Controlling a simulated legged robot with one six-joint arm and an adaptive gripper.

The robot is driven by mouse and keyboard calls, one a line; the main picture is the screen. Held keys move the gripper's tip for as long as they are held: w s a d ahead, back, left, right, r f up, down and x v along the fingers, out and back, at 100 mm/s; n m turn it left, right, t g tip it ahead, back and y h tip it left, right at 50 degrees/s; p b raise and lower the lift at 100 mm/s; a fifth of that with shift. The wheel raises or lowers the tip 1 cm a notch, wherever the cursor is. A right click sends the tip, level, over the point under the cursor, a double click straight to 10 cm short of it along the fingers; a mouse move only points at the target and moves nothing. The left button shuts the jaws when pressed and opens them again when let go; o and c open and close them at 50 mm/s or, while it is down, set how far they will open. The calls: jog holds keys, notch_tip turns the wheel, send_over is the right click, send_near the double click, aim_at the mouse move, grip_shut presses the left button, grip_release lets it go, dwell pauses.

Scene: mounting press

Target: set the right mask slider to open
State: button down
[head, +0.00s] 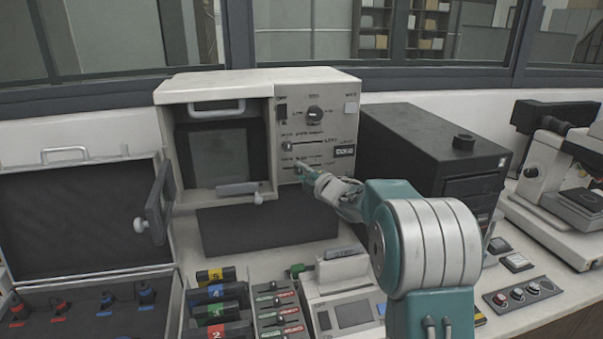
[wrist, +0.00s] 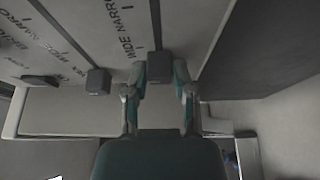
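A beige press (head: 215,88) stands on the bench, with a control panel (head: 345,110) on its right front. The panel has sliders; one dark knob (head: 288,146) sits at the left of its slot. My gripper (head: 302,168) reaches the lower panel. In the wrist view my gripper (wrist: 160,72) has its two fingers on either side of a dark slider knob (wrist: 158,68), near a "WIDE NARROW" label. The fingertips lie very close to the knob; I cannot tell whether they press on it. Another knob (wrist: 97,82) is to the left. Which slider is the right mask is not readable.
A black box unit (head: 430,140) stands right of the press. The press's hinged door (head: 158,205) is open at left. An open dark case (head: 80,215), coloured cartridges (head: 217,291) and a small device (head: 345,290) lie in front. A microscope (head: 560,170) is far right.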

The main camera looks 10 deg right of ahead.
jog(key=shift+a+f, duration=0.15)
jog(key=shift+a, duration=1.4)
jog(key=shift+c, duration=2.4)
grip_release()
jog(key=shift+f, duration=0.1)
jog(key=shift+a, duration=0.1)
send_near(282, 169)
jog(key=v, duration=0.5)
jog(key=shift+f, duration=0.15)
